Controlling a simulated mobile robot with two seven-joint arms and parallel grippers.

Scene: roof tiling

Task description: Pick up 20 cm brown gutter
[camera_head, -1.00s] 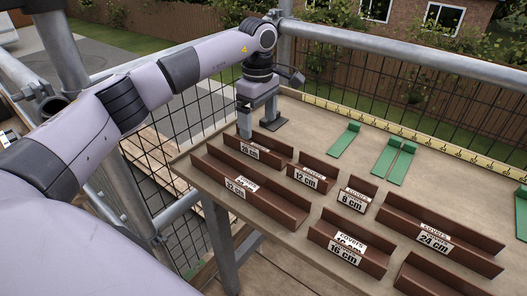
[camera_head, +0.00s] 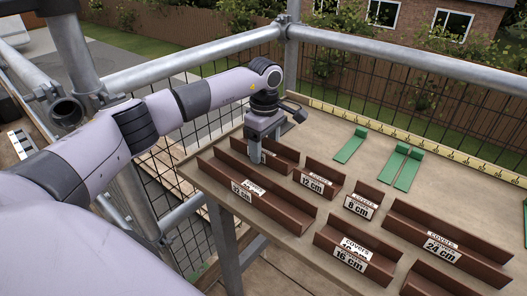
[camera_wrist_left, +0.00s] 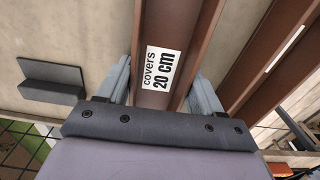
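The 20 cm brown gutter (camera_head: 285,155) lies at the back left of the table, behind the longer 32 cm gutter. My left gripper (camera_head: 257,152) is lowered over it, pointing down, and hides its label in the head view. In the left wrist view the gutter's "covers 20 cm" label (camera_wrist_left: 160,68) shows between the two fingers of my left gripper (camera_wrist_left: 160,85). One finger stands on each side of the gutter, close to its outer walls. The fingers look spread around it; I cannot tell whether they touch. My right gripper is not in view.
Brown gutters marked 32 cm (camera_head: 290,213), 12 cm (camera_head: 328,177), 8 cm (camera_head: 365,198), 16 cm (camera_head: 338,245) and 24 cm (camera_head: 480,247) lie close by. Green pieces (camera_head: 350,146) and a yellow measuring strip (camera_head: 420,143) lie farther back. A mesh railing borders the table.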

